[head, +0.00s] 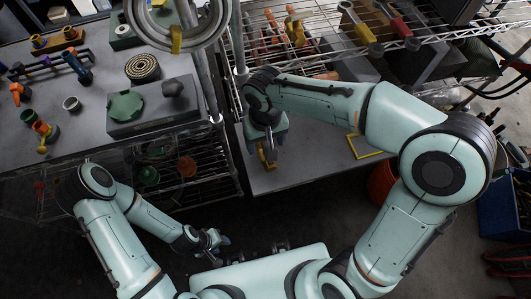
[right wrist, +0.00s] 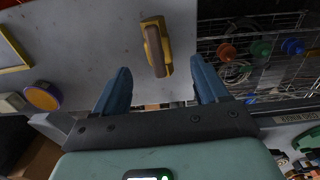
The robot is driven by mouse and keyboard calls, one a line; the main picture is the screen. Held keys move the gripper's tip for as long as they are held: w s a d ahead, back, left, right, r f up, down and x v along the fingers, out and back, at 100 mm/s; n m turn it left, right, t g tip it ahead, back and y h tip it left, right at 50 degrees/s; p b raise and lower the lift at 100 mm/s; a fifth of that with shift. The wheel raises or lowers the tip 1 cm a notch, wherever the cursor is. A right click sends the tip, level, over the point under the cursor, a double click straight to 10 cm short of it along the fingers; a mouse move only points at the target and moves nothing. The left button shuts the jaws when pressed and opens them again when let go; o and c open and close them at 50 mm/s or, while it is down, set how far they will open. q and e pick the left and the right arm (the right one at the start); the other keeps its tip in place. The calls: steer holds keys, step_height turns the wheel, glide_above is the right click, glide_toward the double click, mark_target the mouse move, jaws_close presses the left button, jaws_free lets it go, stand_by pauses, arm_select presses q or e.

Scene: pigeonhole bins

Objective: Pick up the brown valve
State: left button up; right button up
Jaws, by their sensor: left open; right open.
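The brown valve (right wrist: 153,50) lies on the grey table top, a brown handle on a yellow body. It sits just beyond and between the two blue fingers of my right gripper (right wrist: 160,78), which is open and empty. In the head view, a yellow bit of the valve (head: 265,161) shows under my right gripper (head: 270,142), which hides most of the rest. My left gripper (head: 215,240) is open and empty, low over the dark floor, well away from the valve.
A yellow square outline (head: 366,147) marks the grey table top to the right. Wire shelving (head: 190,178) with coloured knobs stands beyond the table's left edge. A bench (head: 85,142) at left carries valves and fittings. An orange bucket (head: 382,184) stands at right.

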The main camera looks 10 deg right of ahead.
mark_target(265, 145)
steer(key=f, duration=0.3)
steer(key=shift+w, duration=0.25)
step_height(265, 145, down, 5)
steer(key=shift+d+f, duration=0.1)
steer(key=c, duration=1.3)
